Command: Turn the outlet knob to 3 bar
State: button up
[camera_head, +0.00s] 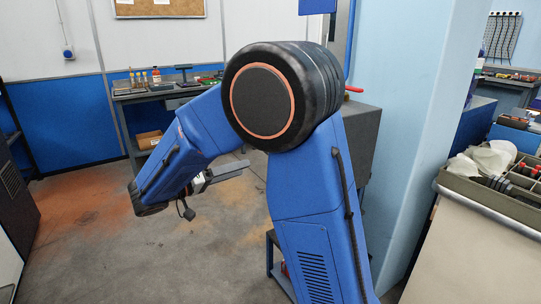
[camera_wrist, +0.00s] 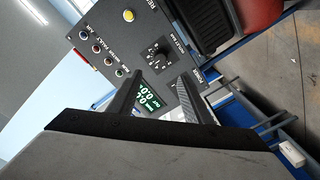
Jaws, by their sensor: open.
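In the wrist view a dark control panel carries a round black knob (camera_wrist: 158,55) with pale scale marks around it. In the head view my gripper (camera_head: 222,174) is left of centre, below my arm; the knob is not visible there.
The panel also has a yellow button (camera_wrist: 128,15) and several small indicator lamps (camera_wrist: 97,48). A red cylindrical object (camera_wrist: 262,12) is at upper right in the wrist view. In the head view a workbench (camera_head: 150,92) stands behind, and a parts tray (camera_head: 500,190) is at right.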

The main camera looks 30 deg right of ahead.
jog(key=w+d, duration=0.1)
jog(key=d, duration=1.6)
jog(key=shift+w, duration=0.4)
jog(key=c, duration=1.1)
